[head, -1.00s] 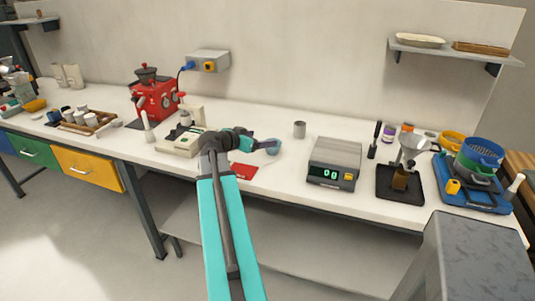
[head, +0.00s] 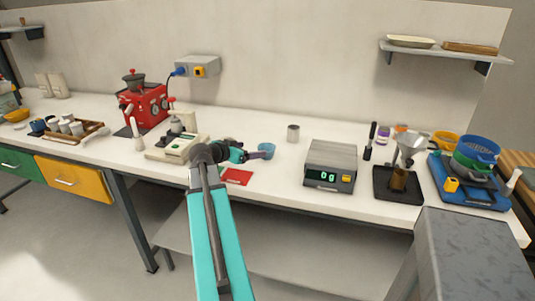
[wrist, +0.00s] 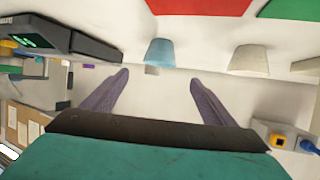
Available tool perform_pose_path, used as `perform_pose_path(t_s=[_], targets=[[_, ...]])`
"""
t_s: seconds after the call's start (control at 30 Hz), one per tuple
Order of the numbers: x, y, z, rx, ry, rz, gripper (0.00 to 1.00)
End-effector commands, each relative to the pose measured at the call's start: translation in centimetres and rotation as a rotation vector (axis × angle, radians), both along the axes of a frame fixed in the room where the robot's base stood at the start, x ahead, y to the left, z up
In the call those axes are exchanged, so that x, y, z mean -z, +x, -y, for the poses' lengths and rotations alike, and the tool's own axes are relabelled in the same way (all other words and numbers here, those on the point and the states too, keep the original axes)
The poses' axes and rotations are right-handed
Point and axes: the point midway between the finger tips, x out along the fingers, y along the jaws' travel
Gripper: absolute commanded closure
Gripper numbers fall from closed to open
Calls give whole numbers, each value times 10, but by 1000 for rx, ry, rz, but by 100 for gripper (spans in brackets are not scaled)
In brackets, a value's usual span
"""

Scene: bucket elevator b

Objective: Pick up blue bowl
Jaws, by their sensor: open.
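The blue bowl (head: 266,151) stands on the white bench, just beyond my fingertips in the head view. In the wrist view the blue bowl (wrist: 160,53) is ahead of the space between my two fingers, slightly above the line of the tips. My gripper (wrist: 158,80) is open with nothing between its purple-grey fingers. In the head view my gripper (head: 254,154) reaches right toward the bowl, and its fingers are small and partly merged with it. I cannot tell whether they touch it.
A grey cup (head: 293,133) stands behind and right of the bowl. A digital scale (head: 331,165) is to the right, and a red card (head: 237,177) lies in front. A beige device (head: 178,147) and a red grinder (head: 143,105) are to the left.

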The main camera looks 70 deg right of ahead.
Motion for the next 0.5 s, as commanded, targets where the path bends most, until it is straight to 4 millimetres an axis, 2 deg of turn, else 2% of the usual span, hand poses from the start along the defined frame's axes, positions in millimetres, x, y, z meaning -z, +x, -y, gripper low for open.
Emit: perform_pose_path(t_s=[0.3, 0.5], targets=[[16, -12, 42, 3, 1, 0, 21], [25, -18, 62, 2, 0, 0, 21]])
